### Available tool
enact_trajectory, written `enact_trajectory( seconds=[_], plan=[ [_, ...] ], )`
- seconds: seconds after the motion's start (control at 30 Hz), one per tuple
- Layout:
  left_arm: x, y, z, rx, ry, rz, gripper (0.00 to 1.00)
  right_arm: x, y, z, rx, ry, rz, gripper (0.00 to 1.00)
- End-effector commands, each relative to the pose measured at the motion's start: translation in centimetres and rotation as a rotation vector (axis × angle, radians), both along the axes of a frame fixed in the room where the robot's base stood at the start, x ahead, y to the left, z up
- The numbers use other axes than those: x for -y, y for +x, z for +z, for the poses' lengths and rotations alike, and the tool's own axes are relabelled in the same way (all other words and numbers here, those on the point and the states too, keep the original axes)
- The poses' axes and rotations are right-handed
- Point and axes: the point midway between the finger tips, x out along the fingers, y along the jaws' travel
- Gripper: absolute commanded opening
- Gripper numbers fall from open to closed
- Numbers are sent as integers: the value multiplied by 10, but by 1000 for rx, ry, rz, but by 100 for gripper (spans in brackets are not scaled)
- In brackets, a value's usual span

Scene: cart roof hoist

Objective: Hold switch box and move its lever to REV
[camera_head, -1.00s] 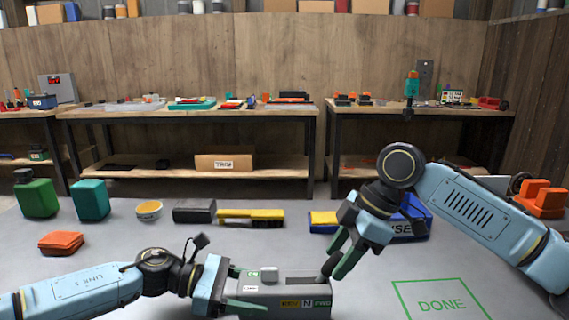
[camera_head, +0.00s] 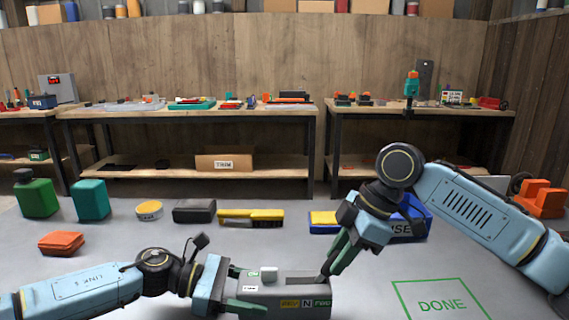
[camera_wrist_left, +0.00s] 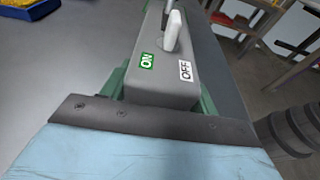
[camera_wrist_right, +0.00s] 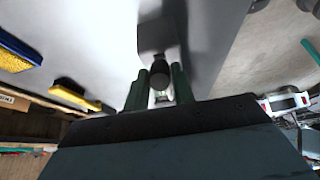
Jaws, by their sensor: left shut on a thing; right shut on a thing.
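The grey switch box (camera_head: 262,291) lies on the table at the bottom middle of the head view. Its front edge has a yellow label on the left, N in the middle and a green FWD label on the right. My left gripper (camera_head: 240,290) is shut on its left end; the left wrist view shows the box (camera_wrist_left: 165,85) with ON and OFF labels and a pale toggle. My right gripper (camera_head: 328,268) is shut on the dark lever (camera_wrist_right: 160,74) at the FWD end of the slot. The fingers partly hide the lever in the head view.
A green DONE outline (camera_head: 442,305) is on the table at right. A blue bin (camera_head: 415,222) stands behind my right gripper.

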Motion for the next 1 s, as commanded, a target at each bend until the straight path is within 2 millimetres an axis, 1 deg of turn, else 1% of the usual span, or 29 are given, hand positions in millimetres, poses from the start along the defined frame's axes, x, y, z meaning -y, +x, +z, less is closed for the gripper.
enact_trajectory(
  seconds=[0.3, 0.73, 1.0],
  plan=[
    [1, 0, 0, 0, 0, -1, 38, -13, -1, 7, 2, 7, 4, 17],
    [1, 0, 0, 0, 0, -1, 38, -15, -1, 8, 3, 7, 3, 17],
    [1, 0, 0, 0, 0, -1, 38, -24, -1, 11, 2, 9, 4, 17]
  ],
)
